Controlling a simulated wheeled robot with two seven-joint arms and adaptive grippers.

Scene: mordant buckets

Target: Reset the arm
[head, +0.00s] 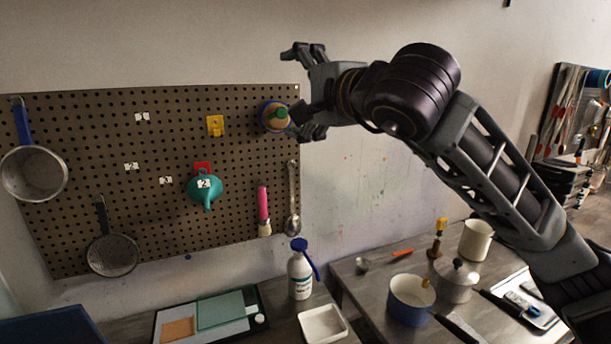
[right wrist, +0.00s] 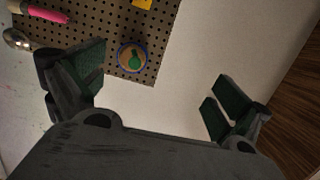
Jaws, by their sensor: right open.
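My right gripper (head: 306,92) is raised in front of the pegboard's upper right corner in the head view, its fingers spread wide apart. In the right wrist view the right gripper (right wrist: 155,95) is open with nothing between its fingers. A round blue-rimmed item with a green part (head: 275,116) hangs on the pegboard near the lower finger. It also shows beyond the fingers in the right wrist view (right wrist: 131,58), apparently apart from them. My left gripper is not in either view.
The pegboard (head: 100,150) holds a teal funnel (head: 207,187), pans and a pink-handled brush (head: 263,208). Below stand a white bottle (head: 300,272), a white tray (head: 322,323), a blue pot (head: 410,299) and a lidded pot (head: 457,281).

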